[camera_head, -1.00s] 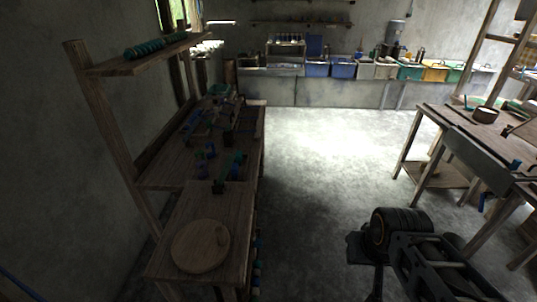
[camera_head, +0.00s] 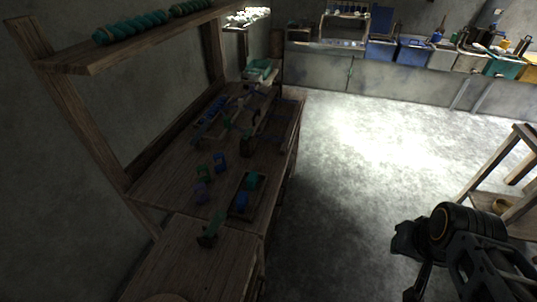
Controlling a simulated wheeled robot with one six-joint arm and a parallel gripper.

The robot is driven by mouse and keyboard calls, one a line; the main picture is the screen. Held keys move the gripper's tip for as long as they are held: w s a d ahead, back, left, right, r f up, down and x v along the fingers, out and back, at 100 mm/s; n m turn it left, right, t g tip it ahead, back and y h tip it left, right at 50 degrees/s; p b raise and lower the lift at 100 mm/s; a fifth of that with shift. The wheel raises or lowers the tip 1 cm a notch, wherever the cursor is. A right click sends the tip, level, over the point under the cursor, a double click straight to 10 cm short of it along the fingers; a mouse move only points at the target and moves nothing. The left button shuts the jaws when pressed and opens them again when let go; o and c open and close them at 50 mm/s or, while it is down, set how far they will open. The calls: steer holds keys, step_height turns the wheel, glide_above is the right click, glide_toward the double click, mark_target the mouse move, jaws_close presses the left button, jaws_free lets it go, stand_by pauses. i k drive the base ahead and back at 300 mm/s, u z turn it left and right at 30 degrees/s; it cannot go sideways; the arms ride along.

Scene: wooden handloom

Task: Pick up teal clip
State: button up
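A small green-teal piece (camera_head: 211,229), clip-like in shape, stands on the front part of the wooden bench (camera_head: 180,262) at the lower left. It is dim, so I cannot be sure that it is the teal clip. A small dark tray (camera_head: 237,209) behind it holds a teal piece (camera_head: 252,181) and a blue piece (camera_head: 241,200). My gripper (camera_head: 408,245) is at the lower right, over the floor and well apart from the bench. Its fingers are dark and too unclear to tell open from shut.
Small green (camera_head: 204,172), blue (camera_head: 220,161) and purple (camera_head: 200,191) pieces lie loose on the bench. A shelf (camera_head: 130,52) with teal spools hangs above its left side. A wooden table (camera_head: 512,172) stands at right. The floor (camera_head: 370,150) between is clear.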

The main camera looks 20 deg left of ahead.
mark_target(252, 180)
steer(key=i, duration=1.35)
steer(key=u, duration=3.95)
